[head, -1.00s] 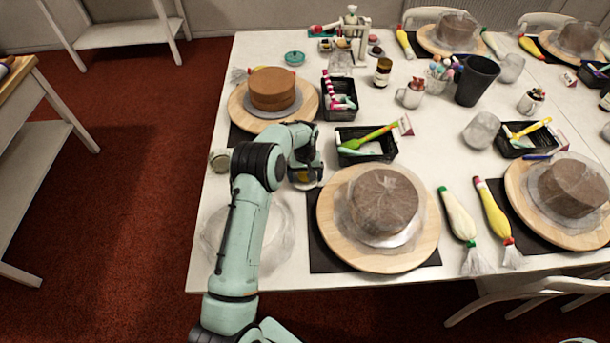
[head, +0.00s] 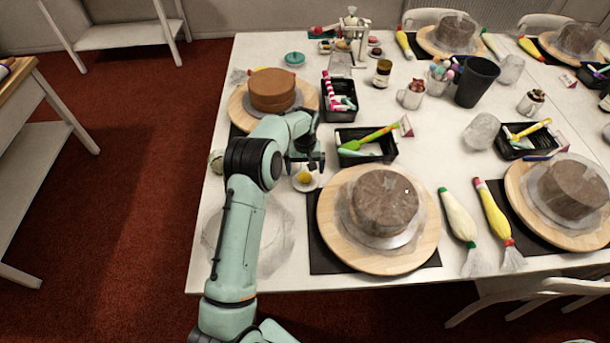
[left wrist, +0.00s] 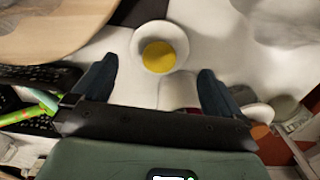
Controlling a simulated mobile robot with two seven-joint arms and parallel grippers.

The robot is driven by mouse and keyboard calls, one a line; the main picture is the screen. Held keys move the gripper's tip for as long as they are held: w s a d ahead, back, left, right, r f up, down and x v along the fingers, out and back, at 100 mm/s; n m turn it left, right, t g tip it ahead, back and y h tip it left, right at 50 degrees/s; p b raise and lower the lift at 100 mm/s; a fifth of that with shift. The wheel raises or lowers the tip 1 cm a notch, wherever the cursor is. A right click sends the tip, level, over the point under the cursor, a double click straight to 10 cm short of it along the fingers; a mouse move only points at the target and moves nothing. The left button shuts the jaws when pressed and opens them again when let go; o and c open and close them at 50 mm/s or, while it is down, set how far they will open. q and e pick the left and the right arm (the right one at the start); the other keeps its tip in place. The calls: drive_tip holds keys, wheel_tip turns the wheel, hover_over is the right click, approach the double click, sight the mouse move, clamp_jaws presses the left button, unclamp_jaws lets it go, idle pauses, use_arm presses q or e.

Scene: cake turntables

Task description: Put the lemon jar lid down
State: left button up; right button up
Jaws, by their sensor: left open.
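A round yellow piece (head: 304,177), which looks like the lemon jar lid, rests in or on a small white dish (head: 313,186) at the table's left side. I cannot tell whether it is a lid or a jar's contents. In the left wrist view the yellow piece (left wrist: 159,57) shows within the white round rim (left wrist: 181,41), just beyond my fingertips. My left gripper (head: 305,165) is open and empty, above and just behind the dish in the head view. Its two fingers (left wrist: 157,80) stand wide apart with nothing between them. My right gripper is not in view.
A cake board (head: 330,240) with a wrapped cake stands right of the dish. A black tray (head: 385,157) with a green-handled tool is behind it. A pale round jar-like object (head: 216,160) stands left. Clear plastic (head: 270,240) lies in front.

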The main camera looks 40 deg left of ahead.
sight(305, 178)
use_arm(q)
wheel_tip(305, 178, up, 7)
drive_tip(key=shift+f, duration=0.15)
idle(0.6)
